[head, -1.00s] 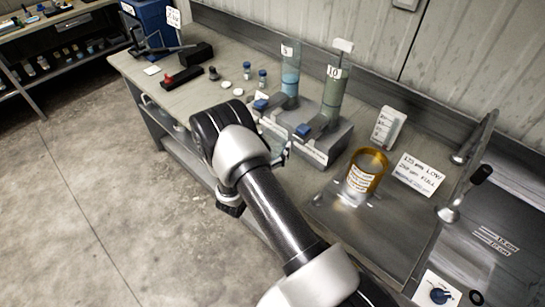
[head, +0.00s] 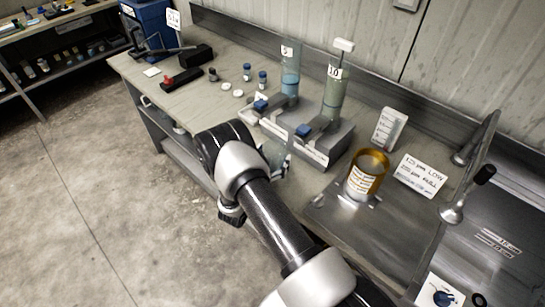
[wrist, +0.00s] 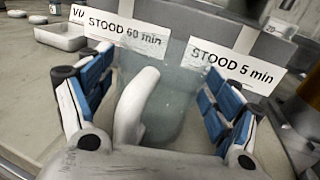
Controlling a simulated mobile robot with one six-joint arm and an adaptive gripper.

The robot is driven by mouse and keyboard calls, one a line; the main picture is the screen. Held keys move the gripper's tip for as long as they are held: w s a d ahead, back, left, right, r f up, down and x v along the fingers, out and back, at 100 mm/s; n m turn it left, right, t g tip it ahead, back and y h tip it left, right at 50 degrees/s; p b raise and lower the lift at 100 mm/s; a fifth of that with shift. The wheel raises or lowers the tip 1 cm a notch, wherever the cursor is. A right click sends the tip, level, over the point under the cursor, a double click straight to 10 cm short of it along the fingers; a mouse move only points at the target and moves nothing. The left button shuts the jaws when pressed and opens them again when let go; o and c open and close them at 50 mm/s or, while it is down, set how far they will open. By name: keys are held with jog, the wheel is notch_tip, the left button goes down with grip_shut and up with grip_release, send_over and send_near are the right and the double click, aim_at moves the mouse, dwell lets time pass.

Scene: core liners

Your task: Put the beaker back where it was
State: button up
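The beaker is clear and slightly bluish; in the wrist view the beaker (wrist: 172,100) stands upright between the two blue-padded fingers of my gripper (wrist: 155,105). The fingers appear to press on its sides. A white curved piece crosses in front of it. In the head view the beaker (head: 273,151) shows only partly, behind my arm, at the front edge of the bench beside the cylinder stand. My gripper (head: 278,166) is mostly hidden there. Whether the beaker's base touches the bench is hidden.
The grey stand (head: 315,145) holds two tall cylinders (head: 290,75) (head: 335,92), with "STOOD" labels on its front. An amber-rimmed container (head: 366,175) stands on a metal plate (head: 345,217) to the right. Small vials (head: 262,80) and a white dish (wrist: 62,36) lie leftward.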

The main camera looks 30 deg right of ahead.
jog(key=shift+o, duration=1.4)
jog(key=shift+r, duration=0.1)
jog(key=shift+a+r, duration=0.1)
jog(key=shift+a, duration=0.05)
jog(key=p+v, duration=0.1)
jog(key=v, duration=1.1)
jog(key=s+d+r+m+g+y, duration=0.1)
jog(key=s+d+r+m+g, duration=0.1)
jog(key=s+r+m+g, duration=0.4)
jog(key=s+d+r+m+g, duration=0.2)
jog(key=d+r+m, duration=0.15)
jog(key=r, duration=0.55)
jog(key=s+d+r+m+g+y, duration=0.1)
jog(key=s+r+m+g, duration=0.35)
jog(key=r, duration=0.25)
jog(key=s+a+r+m+t+y, duration=0.7)
jog(key=s+a+r+m+y, duration=0.3)
jog(key=s, duration=0.4)
jog(key=a+m+y, duration=0.1)
jog(key=a+y, duration=0.1)
jog(key=shift+a+y, duration=0.4)
